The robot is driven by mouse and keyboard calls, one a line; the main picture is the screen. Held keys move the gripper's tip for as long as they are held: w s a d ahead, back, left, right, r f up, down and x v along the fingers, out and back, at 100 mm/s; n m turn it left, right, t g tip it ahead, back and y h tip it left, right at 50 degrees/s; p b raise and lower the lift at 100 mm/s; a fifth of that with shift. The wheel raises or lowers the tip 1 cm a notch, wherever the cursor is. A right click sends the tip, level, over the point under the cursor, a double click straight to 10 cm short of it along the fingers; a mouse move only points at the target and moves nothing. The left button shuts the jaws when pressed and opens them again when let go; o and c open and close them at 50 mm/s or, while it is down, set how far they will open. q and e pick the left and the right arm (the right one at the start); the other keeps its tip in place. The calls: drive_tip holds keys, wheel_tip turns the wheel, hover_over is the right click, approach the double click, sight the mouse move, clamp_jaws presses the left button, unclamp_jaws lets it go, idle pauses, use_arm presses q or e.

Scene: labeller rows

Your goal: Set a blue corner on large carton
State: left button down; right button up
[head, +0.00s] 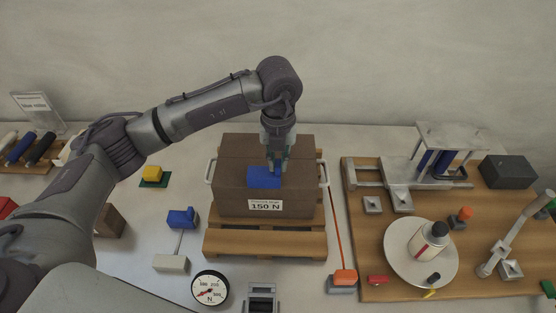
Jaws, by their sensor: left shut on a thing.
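The large carton (232,202) is a brown box with a "150 N" label on its front. It stands on a wooden pallet (222,244) in the middle of the head view. A blue corner (264,181) is at the carton's top front edge, near the middle. My left gripper (277,163) comes down from above and is shut on this blue corner. Whether the corner touches the carton is hard to tell. Another blue piece (182,218) sits left of the pallet, above a grey block (171,263). My right gripper is out of view.
A round force gauge (209,288) lies in front of the pallet. An orange strap (339,236) runs along the carton's right side. A wooden board (378,282) with a white turntable (398,259) and metal fixtures fills the right.

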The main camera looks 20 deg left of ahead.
sight(278, 172)
use_arm(q)
drive_tip(key=shift+f, duration=0.25)
drive_tip(key=shift+f+b, duration=0.3)
drive_tip(key=shift+b, duration=0.2)
drive_tip(key=shift+f+b, duration=1.4)
drive_tip(key=shift+f, duration=0.15)
drive_tip(key=c, duration=1.1)
unclamp_jaws()
drive_tip(key=shift+r, duration=0.1)
wheel_tip(278, 172, up, 12)
drive_tip(key=shift+s+f, duration=0.1)
